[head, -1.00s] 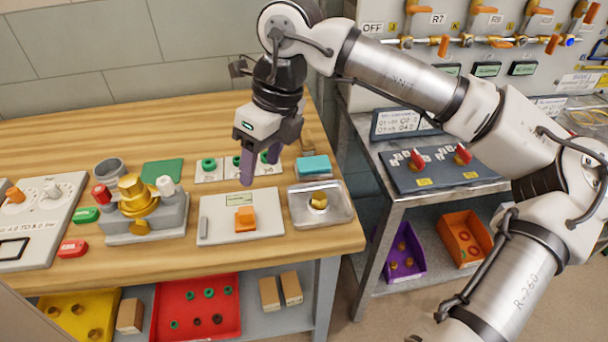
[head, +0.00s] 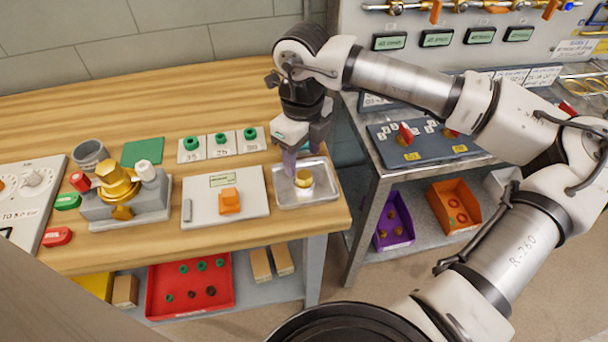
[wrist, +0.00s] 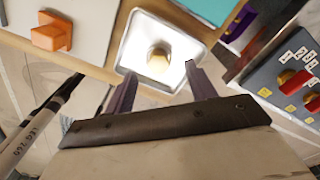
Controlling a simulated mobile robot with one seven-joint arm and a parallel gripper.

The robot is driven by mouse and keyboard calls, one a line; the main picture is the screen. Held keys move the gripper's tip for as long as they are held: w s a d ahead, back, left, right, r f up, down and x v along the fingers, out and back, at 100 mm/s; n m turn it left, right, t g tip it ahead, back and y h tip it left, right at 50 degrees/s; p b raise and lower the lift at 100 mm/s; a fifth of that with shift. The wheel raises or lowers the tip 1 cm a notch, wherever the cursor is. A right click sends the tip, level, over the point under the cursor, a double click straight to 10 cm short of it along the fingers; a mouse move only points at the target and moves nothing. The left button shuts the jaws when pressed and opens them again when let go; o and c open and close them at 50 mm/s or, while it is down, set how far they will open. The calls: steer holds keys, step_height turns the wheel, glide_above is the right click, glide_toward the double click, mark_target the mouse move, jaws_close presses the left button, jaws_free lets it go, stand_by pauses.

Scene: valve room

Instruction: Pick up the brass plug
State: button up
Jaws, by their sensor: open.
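The brass plug (head: 304,178) stands in a shallow metal tray (head: 290,200) at the right end of the wooden bench. The wrist view shows the plug (wrist: 158,60) near the middle of the tray (wrist: 190,45). My gripper (head: 303,160) hangs over the tray, pointing down, just behind the plug in the head view. In the wrist view my gripper (wrist: 161,72) is open, with its two purple fingers apart and nothing between them. The plug appears just beyond the fingertips, between their lines. The height gap is hard to judge.
Left of the tray is a pale plate (head: 245,205) with an orange block (head: 229,201). A grey fixture with a brass valve (head: 117,182) stands farther left. A metal cart with a switch panel (head: 425,142) stands right.

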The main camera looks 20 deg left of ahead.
mark_target(304, 174)
steer(key=f, duration=0.1)
steer(key=f+p, duration=0.1)
steer(key=f, duration=0.1)
steer(key=shift+s+d+f, duration=0.25)
steer(key=shift+f, duration=0.5)
steer(key=c, duration=1.2)
steer(key=shift+r, duration=0.1)
